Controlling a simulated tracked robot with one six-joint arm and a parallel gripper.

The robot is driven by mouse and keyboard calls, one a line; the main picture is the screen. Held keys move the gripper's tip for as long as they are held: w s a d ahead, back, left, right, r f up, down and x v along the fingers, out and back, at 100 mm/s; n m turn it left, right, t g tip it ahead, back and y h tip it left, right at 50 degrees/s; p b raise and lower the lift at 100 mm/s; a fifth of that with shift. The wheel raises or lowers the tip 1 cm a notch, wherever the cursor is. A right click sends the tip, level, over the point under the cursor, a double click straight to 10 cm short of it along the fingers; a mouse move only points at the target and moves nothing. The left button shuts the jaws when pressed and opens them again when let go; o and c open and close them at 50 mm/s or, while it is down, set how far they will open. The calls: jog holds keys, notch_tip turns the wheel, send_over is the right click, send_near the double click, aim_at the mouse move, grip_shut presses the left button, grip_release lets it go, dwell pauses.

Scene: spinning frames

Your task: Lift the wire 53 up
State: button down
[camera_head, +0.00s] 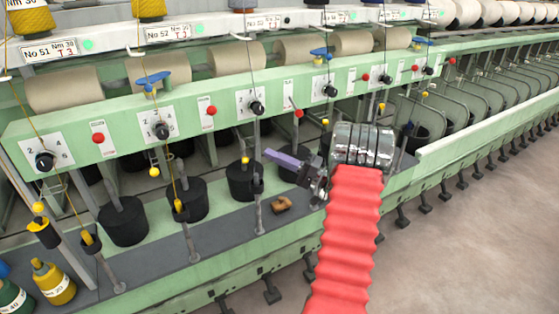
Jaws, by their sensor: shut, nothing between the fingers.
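The frame's upper rail carries numbered labels; the left one (55,50) reads No 51 and the second one (168,34) reads No 52. The third label (264,21) is too small to read surely, so I cannot be certain which wire is 53. A thin dark wire (250,60) hangs below the third label, past the dial to the pot area. My gripper (268,153) has a purple finger and is shut and empty. It is in front of the lower pots, just right of that wire's line; I cannot tell whether they touch.
A brown block (281,205) lies on the shelf below my gripper. Grey posts (190,228) rise from the shelf. A green rail (110,138) with dials and red buttons crosses above. Open floor (470,250) lies right.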

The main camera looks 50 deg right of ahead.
jog(key=shift+w+a+r, duration=0.1)
jog(key=shift+w+a, duration=0.4)
jog(key=shift+a, duration=0.4)
jog(key=shift+w+a+r, duration=0.1)
jog(key=shift+w+a, duration=0.4)
jog(key=shift+a, duration=0.4)
jog(key=shift+w+a+r, duration=0.1)
jog(key=shift+w+a, duration=0.4)
jog(key=shift+a, duration=0.4)
jog(key=shift+s+r, duration=0.1)
jog(key=shift+s, duration=0.15)
